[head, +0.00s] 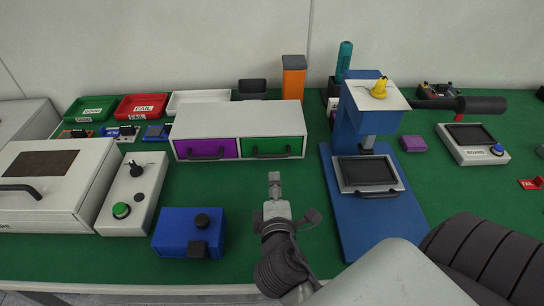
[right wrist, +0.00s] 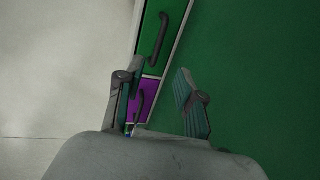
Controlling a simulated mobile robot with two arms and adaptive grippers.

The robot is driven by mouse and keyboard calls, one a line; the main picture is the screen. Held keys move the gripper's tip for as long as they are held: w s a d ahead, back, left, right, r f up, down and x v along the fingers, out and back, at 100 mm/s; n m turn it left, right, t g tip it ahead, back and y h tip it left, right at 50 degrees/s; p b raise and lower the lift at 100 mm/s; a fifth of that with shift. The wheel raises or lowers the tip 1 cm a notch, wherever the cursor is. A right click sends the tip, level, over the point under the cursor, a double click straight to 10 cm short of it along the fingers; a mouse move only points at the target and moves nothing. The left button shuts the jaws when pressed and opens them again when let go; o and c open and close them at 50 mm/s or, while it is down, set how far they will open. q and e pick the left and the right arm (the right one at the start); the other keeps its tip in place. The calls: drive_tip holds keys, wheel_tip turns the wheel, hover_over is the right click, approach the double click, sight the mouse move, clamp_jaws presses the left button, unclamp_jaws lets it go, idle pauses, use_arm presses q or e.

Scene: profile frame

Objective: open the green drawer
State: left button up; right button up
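The green drawer (head: 289,144) is the right one of two in a small white cabinet (head: 205,117) on the bench. It is closed, with its front level with the purple drawer beside it, and has a dark bar handle (head: 271,152). My right gripper (head: 274,179) is in front of the cabinet, short of the handle and apart from it. In the right wrist view my right gripper (right wrist: 158,70) has its fingers spread with nothing between them. The green drawer front (right wrist: 149,30) and its handle (right wrist: 160,38) show beyond the fingertips. My left gripper is not in view.
The purple drawer (head: 205,147) is closed. A blue box (head: 182,232) and a grey control box (head: 133,196) stand to the left. A blue press (head: 355,215) stands close to my gripper's right. Green mat between the cabinet and my gripper is clear.

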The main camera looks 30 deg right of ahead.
sight(272, 155)
drive_tip(key=p+x, duration=0.1)
drive_tip(key=x, duration=1.2)
drive_tip(key=shift+d+r, duration=0.1)
clamp_jaws()
drive_tip(key=shift+s, duration=0.1)
